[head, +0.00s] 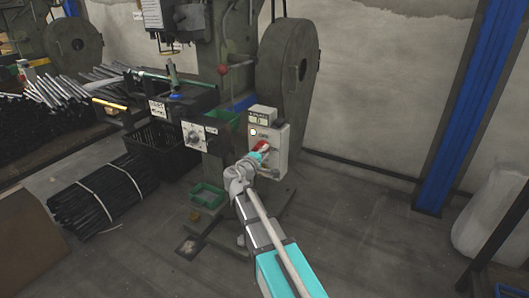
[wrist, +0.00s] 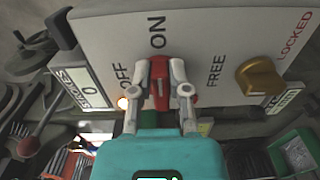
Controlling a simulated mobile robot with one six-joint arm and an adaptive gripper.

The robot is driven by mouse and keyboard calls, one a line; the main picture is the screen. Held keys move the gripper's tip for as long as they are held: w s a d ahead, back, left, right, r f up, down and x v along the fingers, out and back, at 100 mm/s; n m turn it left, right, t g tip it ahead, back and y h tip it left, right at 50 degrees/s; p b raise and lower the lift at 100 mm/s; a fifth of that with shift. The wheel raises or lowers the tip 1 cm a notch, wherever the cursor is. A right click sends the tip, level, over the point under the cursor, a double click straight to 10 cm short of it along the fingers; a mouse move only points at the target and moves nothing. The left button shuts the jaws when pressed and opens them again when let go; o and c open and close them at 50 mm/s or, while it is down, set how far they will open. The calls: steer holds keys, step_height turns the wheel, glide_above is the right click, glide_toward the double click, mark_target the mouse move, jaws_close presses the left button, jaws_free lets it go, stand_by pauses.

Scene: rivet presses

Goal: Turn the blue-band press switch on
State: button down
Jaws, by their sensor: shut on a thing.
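The control box (head: 278,146) is a pale panel on the press beside the flywheel. It carries a red switch, which shows in the head view (head: 261,146) and close up in the wrist view (wrist: 159,82). My gripper (head: 257,157) is at the box. In the wrist view its two fingers (wrist: 160,88) are shut on the red switch, one on each side. The switch's upper end lies just below the word ON, with OFF to its left. A blue strip (head: 243,103) shows on the press left of the box. The fingers hide part of the switch's sides.
A yellow knob (wrist: 257,76) sits between FREE and LOCKED. A STROKES counter (wrist: 84,87) reads 0. A large flywheel (head: 288,70) stands behind the box. A green bin (head: 207,195) and a rod bundle (head: 103,192) lie left.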

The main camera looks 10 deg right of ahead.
steer(key=c, duration=0.6)
jaws_free()
steer(key=shift+s, duration=0.1)
steer(key=v, duration=1.1)
steer(key=shift+s+a, duration=0.25)
steer(key=shift+a, duration=0.05)
